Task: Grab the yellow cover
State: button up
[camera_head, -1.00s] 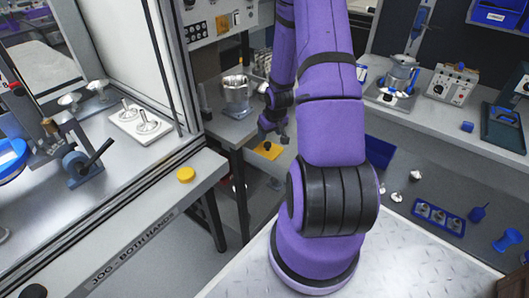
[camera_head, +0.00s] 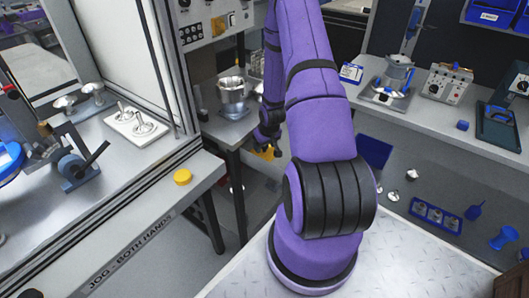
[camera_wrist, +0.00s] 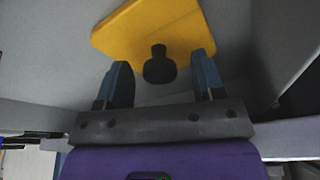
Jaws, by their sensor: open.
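The yellow cover (camera_wrist: 150,25) is a flat plate with a black knob (camera_wrist: 159,66) on its face. In the wrist view it lies just beyond my fingertips. My gripper (camera_wrist: 162,62) is open, with one finger on each side of the knob and a visible gap to both. In the head view my gripper (camera_head: 265,138) is low beside the small bench, and part of the yellow cover (camera_head: 264,153) shows just under it. My gripper and arm hide the rest of the cover there.
A round yellow cap (camera_head: 183,177) sits on the front ledge of the machine at left. A metal pot (camera_head: 233,96) stands on the small bench close to my gripper. A blue tray (camera_head: 436,216) with metal parts lies at right.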

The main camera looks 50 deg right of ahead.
jog(key=c, duration=1)
jog(key=shift+r, duration=0.1)
